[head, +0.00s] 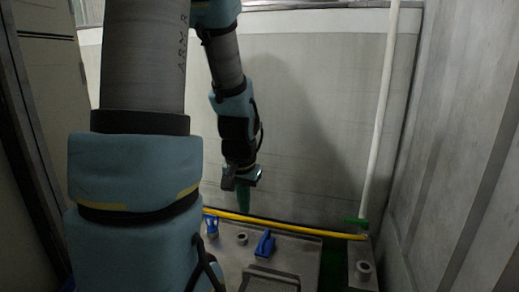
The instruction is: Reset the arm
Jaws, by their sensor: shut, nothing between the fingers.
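My arm fills the left half of the head view, with its lower links close to the camera. Its far end reaches down in front of the grey wall. My gripper (244,205) points downward at the end of the arm, with green fingers. It is shut with nothing held. It hangs near the yellow pipe and the metal bench top below it. From this angle I cannot tell how far apart the gripper and the pipe are.
A grey metal bench top (295,246) carries a blue clamp-like part (265,243) and a small ring (242,239). A yellow pipe (290,227) runs along its back edge. A white vertical pipe (382,110) stands right, with a green handle (357,222). Walls close in both sides.

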